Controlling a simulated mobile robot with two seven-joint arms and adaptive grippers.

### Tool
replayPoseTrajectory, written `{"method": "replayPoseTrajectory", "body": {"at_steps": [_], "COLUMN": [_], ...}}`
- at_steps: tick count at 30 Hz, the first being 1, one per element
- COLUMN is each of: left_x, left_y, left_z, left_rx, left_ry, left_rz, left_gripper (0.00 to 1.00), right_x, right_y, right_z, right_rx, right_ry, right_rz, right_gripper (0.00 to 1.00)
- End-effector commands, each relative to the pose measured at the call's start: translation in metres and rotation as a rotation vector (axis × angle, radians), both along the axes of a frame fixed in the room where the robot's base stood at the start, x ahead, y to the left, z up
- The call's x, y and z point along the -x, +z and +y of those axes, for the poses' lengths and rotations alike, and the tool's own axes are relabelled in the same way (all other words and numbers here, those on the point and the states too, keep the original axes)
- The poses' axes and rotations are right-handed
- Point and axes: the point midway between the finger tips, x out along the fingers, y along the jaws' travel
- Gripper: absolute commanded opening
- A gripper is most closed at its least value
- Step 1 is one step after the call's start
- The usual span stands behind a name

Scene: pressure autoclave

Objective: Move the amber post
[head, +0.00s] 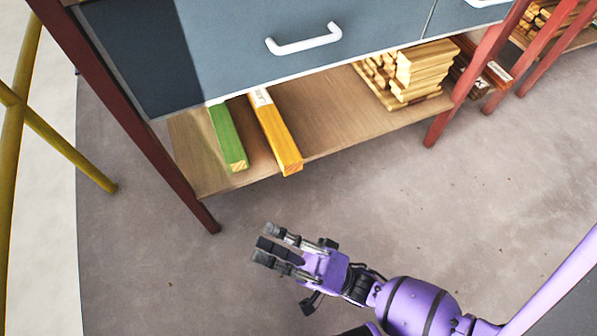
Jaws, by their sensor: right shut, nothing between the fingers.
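The amber post (276,133) is a yellow-orange square bar lying on the low wooden shelf (335,115) under the blue-grey drawers. Its near end sticks out slightly past the shelf's front edge, and its far end runs back under the drawer. A green post (229,138) lies to its left with a gap between them. My right gripper (267,245) is purple with dark fingers. It is shut and empty, in front of and below the shelf, apart from the amber post. My left gripper is not in view.
Stacked light wood pieces (410,72) lie at the shelf's right. Dark red legs (172,165) stand at the shelf's left and right. A white drawer handle (303,40) sticks out above. A yellow frame (65,145) stands at left. The floor (390,215) before the shelf is clear.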

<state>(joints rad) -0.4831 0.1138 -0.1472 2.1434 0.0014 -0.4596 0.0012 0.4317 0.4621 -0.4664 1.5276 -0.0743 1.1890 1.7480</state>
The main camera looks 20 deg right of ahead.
Motion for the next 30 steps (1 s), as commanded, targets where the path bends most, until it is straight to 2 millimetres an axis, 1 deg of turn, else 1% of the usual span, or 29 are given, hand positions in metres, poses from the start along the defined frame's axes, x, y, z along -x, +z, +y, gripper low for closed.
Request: {"method": "replayPoseTrajectory", "body": {"at_steps": [1, 2, 3, 5, 6, 7, 10, 12, 14, 16, 19, 22, 26, 30], "left_x": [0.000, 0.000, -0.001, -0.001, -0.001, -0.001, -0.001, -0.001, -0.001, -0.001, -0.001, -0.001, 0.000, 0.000], "left_y": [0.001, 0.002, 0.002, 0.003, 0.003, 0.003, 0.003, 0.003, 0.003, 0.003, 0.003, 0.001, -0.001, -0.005], "left_z": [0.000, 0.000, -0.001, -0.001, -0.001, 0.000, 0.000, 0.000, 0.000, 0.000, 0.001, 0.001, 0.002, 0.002], "left_rx": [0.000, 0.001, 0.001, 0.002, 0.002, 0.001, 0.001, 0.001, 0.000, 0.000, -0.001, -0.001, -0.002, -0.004], "left_ry": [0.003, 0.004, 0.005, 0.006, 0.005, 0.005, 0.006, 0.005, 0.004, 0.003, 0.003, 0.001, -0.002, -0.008], "left_rz": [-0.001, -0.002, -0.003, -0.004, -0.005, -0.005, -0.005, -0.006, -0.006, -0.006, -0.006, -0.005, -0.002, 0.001], "left_gripper": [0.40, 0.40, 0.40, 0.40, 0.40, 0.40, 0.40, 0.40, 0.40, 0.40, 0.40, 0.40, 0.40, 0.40], "right_x": [-0.014, -0.022, -0.032, -0.044, -0.050, -0.054, -0.065, -0.067, -0.068, -0.068, -0.071, -0.081, -0.103, -0.134], "right_y": [-0.014, -0.023, -0.037, -0.062, -0.079, -0.091, -0.128, -0.149, -0.162, -0.167, -0.167, -0.166, -0.166, -0.167], "right_z": [-0.019, -0.031, -0.048, -0.072, -0.088, -0.098, -0.126, -0.140, -0.146, -0.146, -0.145, -0.145, -0.143, -0.143], "right_rx": [-0.099, -0.166, -0.260, -0.412, -0.517, -0.596, -0.846, -0.998, -1.109, -1.175, -1.202, -1.207, -1.205, -1.205], "right_ry": [-0.046, -0.071, -0.102, -0.144, -0.168, -0.181, -0.208, -0.210, -0.200, -0.177, -0.155, -0.152, -0.150, -0.151], "right_rz": [0.165, 0.261, 0.385, 0.561, 0.665, 0.735, 0.926, 1.025, 1.089, 1.126, 1.135, 1.133, 1.132, 1.131], "right_gripper": [0.00, 0.00, 0.00, 0.00, 0.00, 0.00, 0.00, 0.00, 0.00, 0.00, 0.00, 0.00, 0.00, 0.00]}}
